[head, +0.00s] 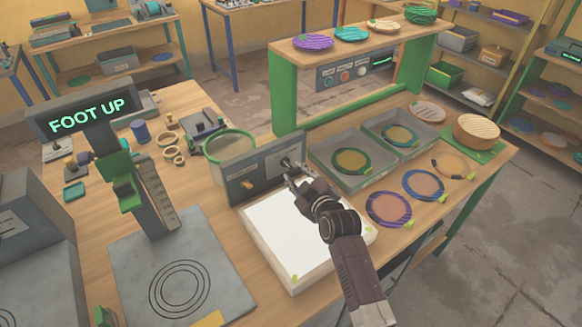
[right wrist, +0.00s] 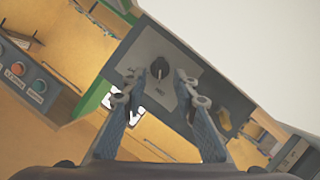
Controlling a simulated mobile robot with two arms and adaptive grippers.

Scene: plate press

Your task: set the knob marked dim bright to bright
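A grey upright panel (head: 262,170) stands behind a white light box (head: 290,238) on the bench. The dark knob (right wrist: 157,70) is on the panel's pale plate (right wrist: 165,92); in the head view it is mostly hidden by my gripper. Its dim and bright marks are too small to read. My right gripper (head: 288,173) is at the panel's right part. In the right wrist view my right gripper (right wrist: 157,80) is open, with one finger to each side of the knob in the picture; I cannot tell whether they touch it. My left gripper is not in view.
A yellow switch-like part (head: 247,184) is on the panel's left part. Grey trays (head: 352,181) with rings stand close to the right. A green-rimmed sieve (head: 230,146) is behind the panel. A post with a "FOOT UP" display (head: 87,116) stands at left.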

